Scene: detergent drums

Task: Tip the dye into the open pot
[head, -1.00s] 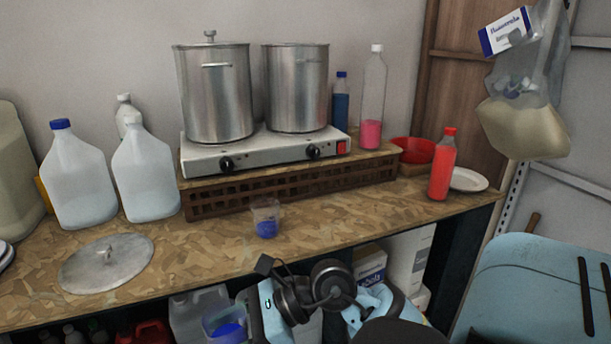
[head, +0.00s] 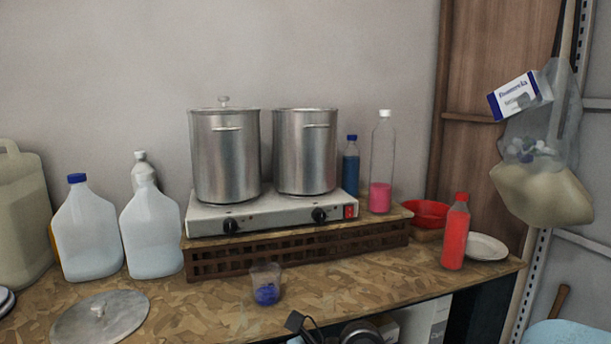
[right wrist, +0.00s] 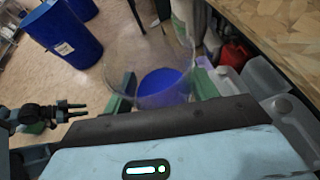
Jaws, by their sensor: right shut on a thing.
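The right steel pot (head: 305,155) stands on the hot plate (head: 220,213) with no lid seen on it; its inside is hidden. The left pot (head: 225,160) wears a knobbed lid. My right gripper (right wrist: 162,92) is shut on a clear cup (right wrist: 178,60) with blue dye (right wrist: 162,84) in it, low beside the table edge. The held cup is out of the head view. Another clear cup with blue contents (head: 266,284) stands on the table in front of the hot plate. A dark two-pronged part (right wrist: 75,109), perhaps my left gripper, shows at the left of the wrist view.
A loose metal lid (head: 98,318) lies at the table's front left. White jugs (head: 152,235) stand behind it. A blue bottle (head: 350,170), a pink-filled bottle (head: 381,195), a red bottle (head: 455,235) and a red bowl (head: 425,213) are at the right. Blue drums (right wrist: 65,38) stand on the floor.

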